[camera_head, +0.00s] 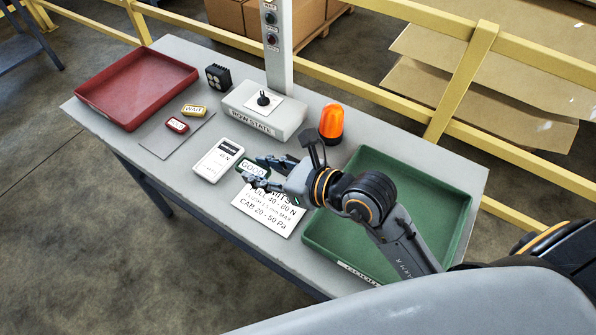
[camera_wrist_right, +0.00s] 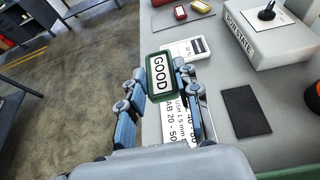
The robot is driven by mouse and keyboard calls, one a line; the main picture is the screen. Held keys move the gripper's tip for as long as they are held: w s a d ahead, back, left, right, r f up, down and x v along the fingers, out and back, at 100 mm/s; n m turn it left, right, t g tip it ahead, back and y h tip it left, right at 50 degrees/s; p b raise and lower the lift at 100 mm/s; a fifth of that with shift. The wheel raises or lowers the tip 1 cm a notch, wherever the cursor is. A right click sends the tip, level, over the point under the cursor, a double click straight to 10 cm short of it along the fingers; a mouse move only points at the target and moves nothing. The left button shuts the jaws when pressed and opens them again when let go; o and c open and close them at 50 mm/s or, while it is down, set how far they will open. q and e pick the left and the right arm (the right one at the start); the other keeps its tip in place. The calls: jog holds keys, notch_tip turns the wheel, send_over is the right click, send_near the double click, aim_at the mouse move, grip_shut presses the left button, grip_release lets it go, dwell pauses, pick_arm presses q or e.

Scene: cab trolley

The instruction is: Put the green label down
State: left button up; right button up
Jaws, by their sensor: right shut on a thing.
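The green label (camera_head: 253,168) reads GOOD and has a green frame around a white face. My right gripper (camera_head: 262,170) is shut on it, over the front part of the table. In the right wrist view the label (camera_wrist_right: 159,77) sits between the fingers of the gripper (camera_wrist_right: 159,92), above the white limits sheet (camera_wrist_right: 175,125). I cannot tell whether the label touches the table. My left gripper is not in view.
A red tray (camera_head: 137,88) lies at the left, a green tray (camera_head: 455,205) at the right. The white gauge (camera_head: 217,160), yellow label (camera_head: 194,111), red label (camera_head: 177,125), row state box (camera_head: 262,115) and orange beacon (camera_head: 331,123) stand between. A dark pad (camera_wrist_right: 245,110) lies bare.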

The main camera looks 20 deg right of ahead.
jog(key=shift+w+a, duration=0.1)
jog(key=shift+a, duration=0.55)
jog(key=w+d+f, duration=0.1)
jog(key=d+f, duration=0.1)
jog(key=d, duration=0.1)
jog(key=w+d+f, duration=0.2)
jog(key=d+f, duration=0.1)
jog(key=d, duration=0.1)
jog(key=w+d+f, duration=0.2)
jog(key=d+f, duration=0.1)
jog(key=d, duration=0.1)
jog(key=shift+w+d, duration=0.1)
jog(key=shift+w, duration=0.05)
jog(key=shift+w+d+f, duration=0.2)
jog(key=shift+d+f, duration=0.1)
jog(key=shift+f, duration=0.25)
jog(key=f, duration=0.3)
jog(key=shift+w+d+f, duration=0.1)
jog(key=shift+w+d, duration=0.05)
jog(key=shift+d, duration=0.2)
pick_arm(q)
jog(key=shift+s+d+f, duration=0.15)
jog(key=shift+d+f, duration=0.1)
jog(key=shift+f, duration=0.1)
pick_arm(e)
jog(key=shift+f, duration=0.3)
